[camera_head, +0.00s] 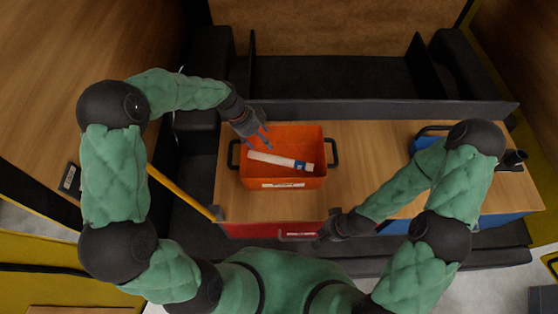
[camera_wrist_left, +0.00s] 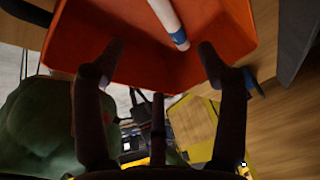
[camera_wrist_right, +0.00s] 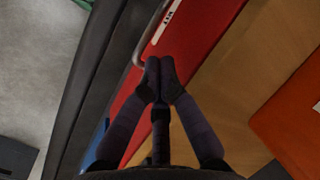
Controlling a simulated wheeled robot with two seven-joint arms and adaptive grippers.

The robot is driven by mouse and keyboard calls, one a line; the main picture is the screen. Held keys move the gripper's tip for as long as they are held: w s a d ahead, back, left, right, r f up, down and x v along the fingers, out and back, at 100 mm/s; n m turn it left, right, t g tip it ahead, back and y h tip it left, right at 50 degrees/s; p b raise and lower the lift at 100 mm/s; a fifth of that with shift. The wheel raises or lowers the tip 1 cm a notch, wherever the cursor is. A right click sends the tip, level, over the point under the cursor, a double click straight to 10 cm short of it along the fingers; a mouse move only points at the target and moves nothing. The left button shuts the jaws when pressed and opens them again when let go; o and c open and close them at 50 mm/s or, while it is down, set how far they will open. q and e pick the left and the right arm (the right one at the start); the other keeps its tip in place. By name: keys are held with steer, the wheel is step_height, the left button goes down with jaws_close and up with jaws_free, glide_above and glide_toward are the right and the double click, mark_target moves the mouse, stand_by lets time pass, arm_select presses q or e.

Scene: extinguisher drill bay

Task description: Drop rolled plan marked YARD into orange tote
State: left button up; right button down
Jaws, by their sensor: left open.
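A white rolled plan (camera_head: 280,160) with a blue band near its right end lies inside the orange tote (camera_head: 285,184). Its marking is too small to read. The plan (camera_wrist_left: 165,15) and the tote (camera_wrist_left: 130,62) also show in the left wrist view. My left gripper (camera_head: 263,138) is open and empty over the tote's back left part, apart from the plan. In the left wrist view, its spread fingers (camera_wrist_left: 158,58) frame the tote. My right gripper (camera_wrist_right: 158,75) has its fingertips together near a grey handle on a red front; I cannot tell whether they touch it.
The tote stands on a wooden tabletop (camera_head: 365,160) with black handles at its sides. The red front (camera_head: 245,230) runs along the near edge. A blue container (camera_head: 500,217) is at the right. A yellow pole (camera_head: 180,192) leans at the left.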

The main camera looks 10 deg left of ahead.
arm_select(q)
steer(key=shift+r, duration=0.1)
steer(key=v, duration=1.1)
steer(key=shift+a+r, duration=0.2)
steer(key=shift+r, duration=0.15)
